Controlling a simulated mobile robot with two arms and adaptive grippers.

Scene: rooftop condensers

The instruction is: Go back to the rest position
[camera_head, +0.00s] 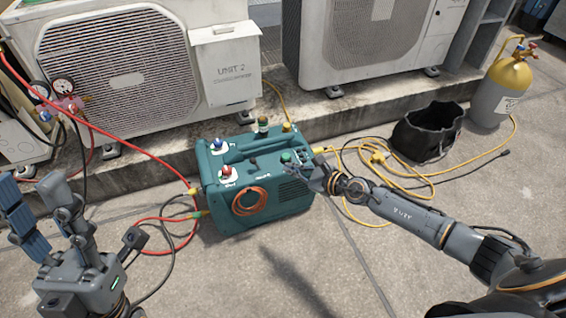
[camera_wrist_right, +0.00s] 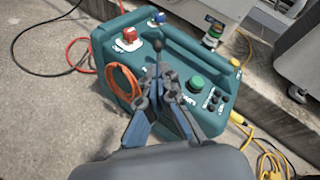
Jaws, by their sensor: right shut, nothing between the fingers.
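My right gripper (camera_head: 318,180) reaches in from the right and is at the front right of the teal machine (camera_head: 258,222). In the right wrist view its fingers (camera_wrist_right: 160,85) are together and empty, in front of the machine's panel with a green knob (camera_wrist_right: 196,83) and a red knob (camera_wrist_right: 130,34). I cannot tell whether the fingertips touch the panel. My left gripper (camera_head: 48,215) is at the lower left, pointing up, with its fingers apart and nothing between them. It is clear of the machine.
Condenser units stand behind on a concrete ledge, one with a box marked UNIT 2 (camera_head: 226,72). Red hoses (camera_head: 120,148) run at left. A yellow cable (camera_head: 400,182), a black bag (camera_head: 428,135) and a yellow-topped cylinder (camera_head: 500,92) are at right. The floor in front is clear.

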